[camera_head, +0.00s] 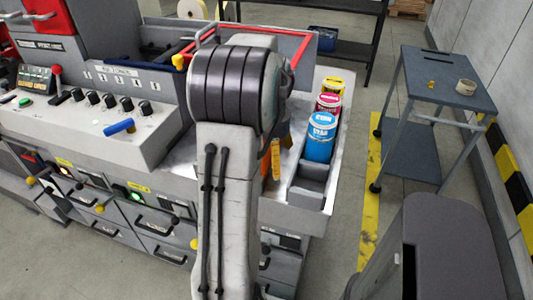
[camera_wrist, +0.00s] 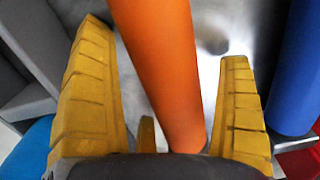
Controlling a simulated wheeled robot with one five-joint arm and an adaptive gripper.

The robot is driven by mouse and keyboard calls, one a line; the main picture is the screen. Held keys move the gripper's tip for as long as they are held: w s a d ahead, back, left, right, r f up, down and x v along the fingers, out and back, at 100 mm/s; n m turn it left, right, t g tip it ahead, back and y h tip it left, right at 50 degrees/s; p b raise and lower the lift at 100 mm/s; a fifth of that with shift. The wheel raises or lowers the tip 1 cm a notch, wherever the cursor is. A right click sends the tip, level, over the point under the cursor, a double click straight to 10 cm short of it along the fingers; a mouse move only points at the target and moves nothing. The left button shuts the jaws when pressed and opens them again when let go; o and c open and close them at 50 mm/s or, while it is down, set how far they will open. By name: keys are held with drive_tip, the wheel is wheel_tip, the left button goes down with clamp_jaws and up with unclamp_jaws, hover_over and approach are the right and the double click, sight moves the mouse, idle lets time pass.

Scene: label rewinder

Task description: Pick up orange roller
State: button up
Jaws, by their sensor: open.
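The orange roller (camera_wrist: 165,65) runs from the top of the wrist view down between the yellow fingers of my gripper (camera_wrist: 163,48). The fingers are open, one on each side of it. A visible gap lies between the roller and the right finger, and the left finger also stands apart from it. The roller's lower end meets the dark gripper body in the picture; whether they touch I cannot tell. In the head view, my arm hides most of the roller, and a yellow finger of my gripper (camera_head: 276,160) shows beside the arm.
A blue roller (camera_wrist: 294,75) stands close right of the right finger. On the machine's right side, a grey tray (camera_head: 313,192) holds cyan (camera_head: 320,140), magenta (camera_head: 328,105) and yellow (camera_head: 333,88) cans. A blue-grey cart (camera_head: 440,75) stands farther right beyond clear floor.

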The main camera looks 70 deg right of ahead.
drive_tip(key=shift+c, duration=0.4)
drive_tip(key=c, duration=1.3)
